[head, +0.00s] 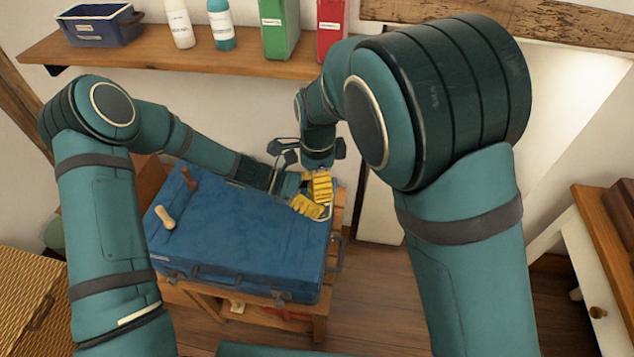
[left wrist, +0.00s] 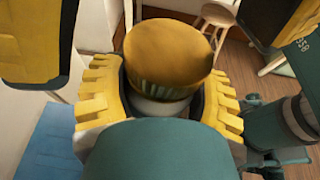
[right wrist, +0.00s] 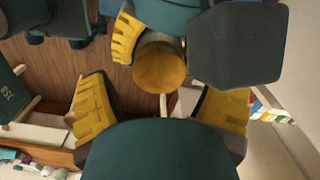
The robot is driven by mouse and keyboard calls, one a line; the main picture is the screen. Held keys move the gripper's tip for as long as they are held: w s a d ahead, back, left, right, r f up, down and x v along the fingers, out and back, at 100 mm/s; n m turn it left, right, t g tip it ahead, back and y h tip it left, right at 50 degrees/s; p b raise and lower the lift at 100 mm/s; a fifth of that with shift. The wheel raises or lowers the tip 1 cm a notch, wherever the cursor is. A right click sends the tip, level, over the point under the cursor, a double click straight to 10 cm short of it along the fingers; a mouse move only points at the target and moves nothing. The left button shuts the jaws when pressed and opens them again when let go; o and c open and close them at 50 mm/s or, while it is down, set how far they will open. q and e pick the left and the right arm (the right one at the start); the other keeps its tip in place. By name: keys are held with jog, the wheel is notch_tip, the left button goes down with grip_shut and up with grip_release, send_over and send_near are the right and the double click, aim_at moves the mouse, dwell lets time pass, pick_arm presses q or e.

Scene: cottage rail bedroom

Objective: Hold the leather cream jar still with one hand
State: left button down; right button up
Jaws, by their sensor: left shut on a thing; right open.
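The leather cream jar, with a brownish-gold lid (left wrist: 175,55) and a pale lower body, stands between the yellow-padded fingers of my left gripper (left wrist: 163,95), which is shut on its sides. In the right wrist view the round lid (right wrist: 160,68) shows from above, beside a yellow left finger. My right gripper (right wrist: 158,112) is open, its two yellow fingers spread apart, with the lid showing between and beyond them. In the head view both grippers meet over the right end of the blue suitcase (head: 240,235); I cannot make out the jar there.
A pale wooden-handled thing (head: 165,217) and a small wooden piece (head: 188,178) lie on the suitcase. The suitcase rests on a wooden stand (head: 312,318). A wall shelf (head: 160,52) behind holds bottles, a blue bin, and green and red boxes. A white cabinet (head: 590,270) stands right, a wicker basket (head: 30,300) left.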

notch_tip(320, 180, up, 3)
jog(key=shift+f, duration=0.15)
jog(key=shift+d+r, duration=0.2)
jog(key=shift+r, duration=0.6)
jog(key=shift+d+r, duration=0.2)
jog(key=shift+r, duration=0.55)
jog(key=shift+f, duration=3.9)
jog(key=c, duration=1.3)
jog(key=n, duration=0.3)
